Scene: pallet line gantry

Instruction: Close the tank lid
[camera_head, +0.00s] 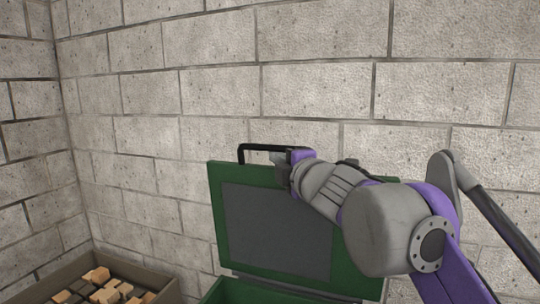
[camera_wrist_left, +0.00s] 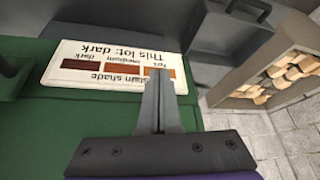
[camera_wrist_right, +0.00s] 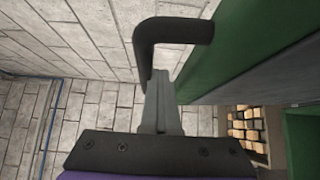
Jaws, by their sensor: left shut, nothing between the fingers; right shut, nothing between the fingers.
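The green tank lid (camera_head: 217,230) stands open and upright in the head view, with a grey inner panel facing me. Its black handle (camera_head: 241,150) sticks up from the top edge. My right gripper (camera_head: 280,157) is at the top edge beside the handle. In the right wrist view its shut, empty fingers (camera_wrist_right: 160,78) are close to the handle (camera_wrist_right: 172,32), behind the lid's green edge (camera_wrist_right: 215,60); contact is unclear. The green tank body (camera_head: 235,291) shows below. My left gripper (camera_wrist_left: 157,76), only in its wrist view, is shut and empty over a green surface.
A label (camera_wrist_left: 75,50) reading "Stain shade" and "This lot: dark" lies on the green surface beneath my left gripper. A crate (camera_head: 82,262) of wooden blocks stands left of the tank. A block wall (camera_head: 220,80) rises behind the lid.

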